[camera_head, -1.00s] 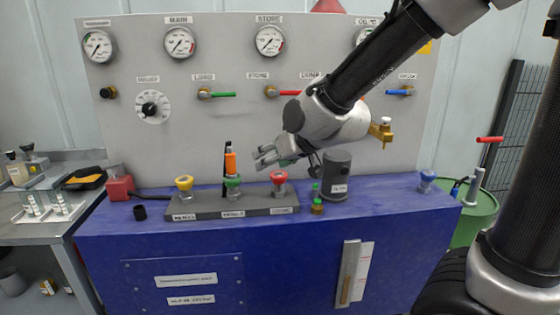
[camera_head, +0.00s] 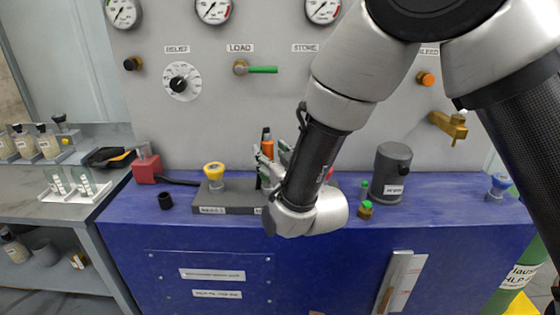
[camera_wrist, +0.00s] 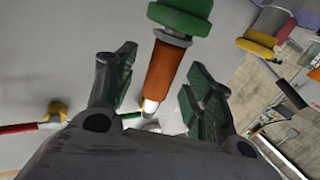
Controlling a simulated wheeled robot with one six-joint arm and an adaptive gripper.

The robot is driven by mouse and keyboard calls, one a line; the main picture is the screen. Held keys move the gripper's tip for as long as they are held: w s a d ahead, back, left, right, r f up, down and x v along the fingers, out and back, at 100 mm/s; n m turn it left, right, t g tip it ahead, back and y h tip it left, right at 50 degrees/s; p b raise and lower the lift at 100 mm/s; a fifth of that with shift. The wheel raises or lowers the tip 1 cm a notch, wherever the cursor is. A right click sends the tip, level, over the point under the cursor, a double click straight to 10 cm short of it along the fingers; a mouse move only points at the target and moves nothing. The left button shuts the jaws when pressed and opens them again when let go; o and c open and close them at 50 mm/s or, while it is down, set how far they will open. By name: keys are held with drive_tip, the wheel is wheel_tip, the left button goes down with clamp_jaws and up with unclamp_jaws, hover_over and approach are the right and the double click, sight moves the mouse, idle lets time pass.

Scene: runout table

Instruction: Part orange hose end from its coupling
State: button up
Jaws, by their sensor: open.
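The orange hose end (camera_head: 266,140) stands upright at the coupling block. In the wrist view the orange hose end (camera_wrist: 164,68) joins the green coupling (camera_wrist: 185,14), with a metal collar between them. My gripper (camera_wrist: 160,75) is open, with one dark finger on each side of the orange body; I see gaps on both sides. In the head view my gripper (camera_head: 272,160) is beside the hose end, and my arm hides most of the green coupling.
The yellow coupling (camera_head: 214,171) stands on the grey block (camera_head: 212,196), left of my gripper. A dark grey canister (camera_head: 393,168) and a small green-capped fitting (camera_head: 365,209) stand to the right. The gauge panel (camera_head: 215,110) rises behind.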

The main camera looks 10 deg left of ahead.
sight(267, 132)
drive_tip(key=shift+x, duration=1.25)
clamp_jaws()
drive_tip(key=c, duration=0.9)
unclamp_jaws()
clamp_jaws()
drive_tip(key=shift+r, duration=0.1)
drive_tip(key=shift+r, duration=3)
